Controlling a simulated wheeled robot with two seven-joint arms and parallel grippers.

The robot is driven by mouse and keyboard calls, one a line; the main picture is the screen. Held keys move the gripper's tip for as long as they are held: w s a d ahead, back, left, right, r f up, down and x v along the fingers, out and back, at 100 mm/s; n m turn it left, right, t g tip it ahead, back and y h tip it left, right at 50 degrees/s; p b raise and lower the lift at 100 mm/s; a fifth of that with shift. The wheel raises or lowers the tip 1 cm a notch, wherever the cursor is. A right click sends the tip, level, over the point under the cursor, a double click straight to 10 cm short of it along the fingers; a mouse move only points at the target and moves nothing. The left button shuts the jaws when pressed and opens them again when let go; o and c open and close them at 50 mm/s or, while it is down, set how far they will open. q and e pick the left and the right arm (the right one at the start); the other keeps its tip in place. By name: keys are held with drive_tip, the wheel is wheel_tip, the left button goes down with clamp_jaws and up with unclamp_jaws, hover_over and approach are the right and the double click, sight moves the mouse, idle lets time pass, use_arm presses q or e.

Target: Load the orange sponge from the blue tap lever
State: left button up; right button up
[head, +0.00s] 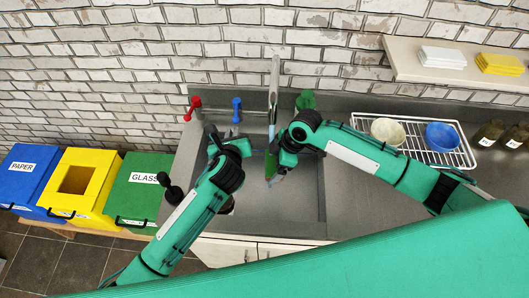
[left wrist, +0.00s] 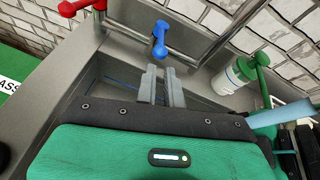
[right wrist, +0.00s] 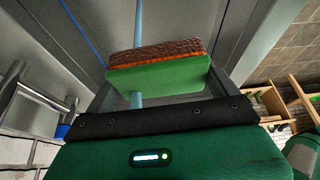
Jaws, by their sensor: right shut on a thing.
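The orange sponge (right wrist: 158,50), with a green layer (right wrist: 158,77), is between the fingers of my right gripper (right wrist: 160,85). In the head view this gripper (head: 275,170) is over the sink and mostly hides the sponge. A light blue stream (right wrist: 138,22) meets the sponge in the right wrist view. It falls from the spout in the head view (head: 271,130). The blue tap lever (head: 236,108) is on the sink's back ledge; it also shows in the left wrist view (left wrist: 160,42). My left gripper (left wrist: 161,80) is empty, fingers close together, below and apart from the lever.
A rack (head: 395,155) with a white bowl (head: 388,131) and blue bowl (head: 441,136) stands right. Bins (head: 145,185) are left. My arms are close together over the sink.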

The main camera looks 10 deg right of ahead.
use_arm(q)
drive_tip(key=shift+w+a+f, duration=0.1)
drive_tip(key=shift+w+f, duration=0.15)
drive_tip(key=shift+w, duration=0.1)
clamp_jaws()
use_arm(e)
drive_tip(key=shift+w, duration=0.1)
use_arm(q)
wheel_tip(320, 180, up, 6)
drive_tip(key=n+g+h, duration=0.6)
drive_tip(key=n+g, duration=0.8)
drive_tip(key=n, duration=0.2)
hover_over(237, 114)
drive_tip(key=a, duration=0.3)
drive_tip(key=d+f, duration=0.1)
drive_tip(key=f, duration=0.1)
drive_tip(key=d+f, duration=0.1)
drive_tip(key=f, duration=0.2)
drive_tip(key=d+f, duration=0.1)
drive_tip(key=f, duration=0.2)
use_arm(e)
drive_tip(key=shift+a, duration=0.1)
